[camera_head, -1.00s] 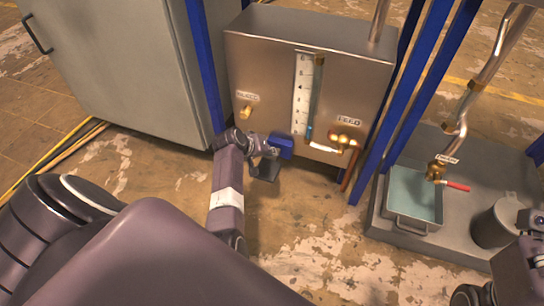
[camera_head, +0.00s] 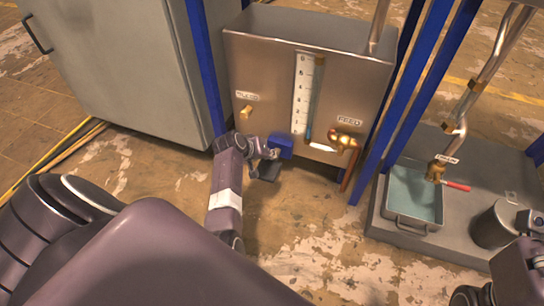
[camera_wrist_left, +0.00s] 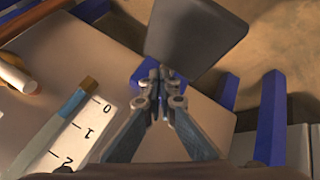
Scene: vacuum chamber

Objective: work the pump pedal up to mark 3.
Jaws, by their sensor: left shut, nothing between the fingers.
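The pump pedal is a dark grey plate (camera_head: 269,172) low in front of the steel pump box (camera_head: 270,75), by a blue block (camera_head: 281,147). My left gripper (camera_head: 272,154) is shut and empty beside the pedal. In the left wrist view the pedal plate (camera_wrist_left: 195,35) lies just beyond the shut fingertips (camera_wrist_left: 162,78); I cannot tell whether they touch. The white scale (camera_head: 301,95) stands upright on the box front. In the wrist view the scale (camera_wrist_left: 85,130) shows 0, 1 and 2, and the blue in the tube (camera_wrist_left: 70,106) ends around mark 1. My right gripper (camera_head: 472,296) is partly cut off at bottom right.
A brass release knob (camera_head: 246,112) and a brass feed valve (camera_head: 345,142) sit on the box. Blue posts (camera_head: 402,100) flank it. A grey cabinet (camera_head: 120,65) stands left. At right is a tray of liquid (camera_head: 412,224) under a red-handled tap (camera_head: 455,186). Floor in front is clear.

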